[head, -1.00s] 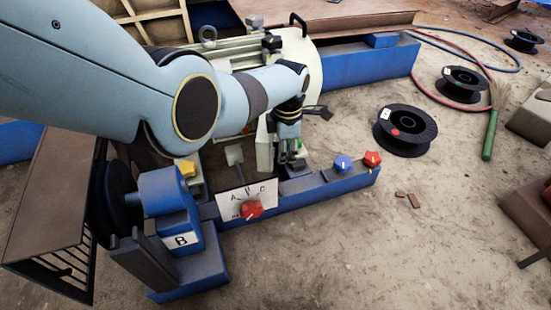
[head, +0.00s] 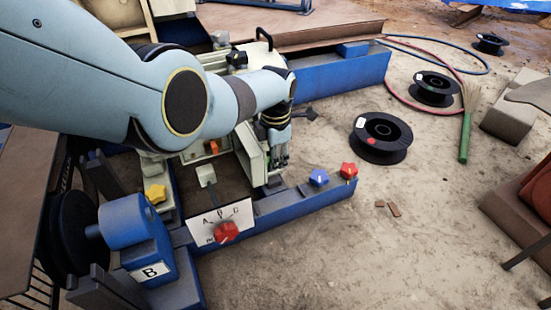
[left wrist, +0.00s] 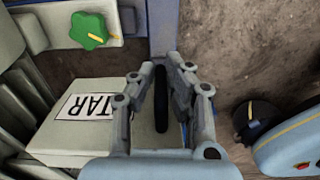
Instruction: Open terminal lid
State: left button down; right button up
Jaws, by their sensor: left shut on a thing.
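The pale terminal lid (head: 253,152) stands tilted up at the right side of the pale terminal box, in the middle of the head view. An orange part (head: 213,147) shows inside the box. My left gripper (head: 279,162) is at the lid's right side, its fingers pointing down. In the left wrist view, my left gripper (left wrist: 162,95) is shut on a narrow black handle (left wrist: 162,110) between its fingers. A pale panel with a white label reading "TAR" lies left of the fingers. My forearm hides part of the box. My right gripper is not in view.
A blue rail carries a blue knob (head: 319,178) and a red knob (head: 349,171). A dial plate with a red pointer knob (head: 226,232) stands in front. A yellow knob (head: 155,194) is at left. Black spools (head: 381,138) lie on open ground at right.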

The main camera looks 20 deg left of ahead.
pick_arm(q)
jog(key=shift+s+d, duration=0.1)
jog(key=shift+d, duration=0.05)
jog(key=c, duration=1.4)
grip_release()
jog(key=shift+r, duration=0.45)
notch_tip(320, 180, up, 11)
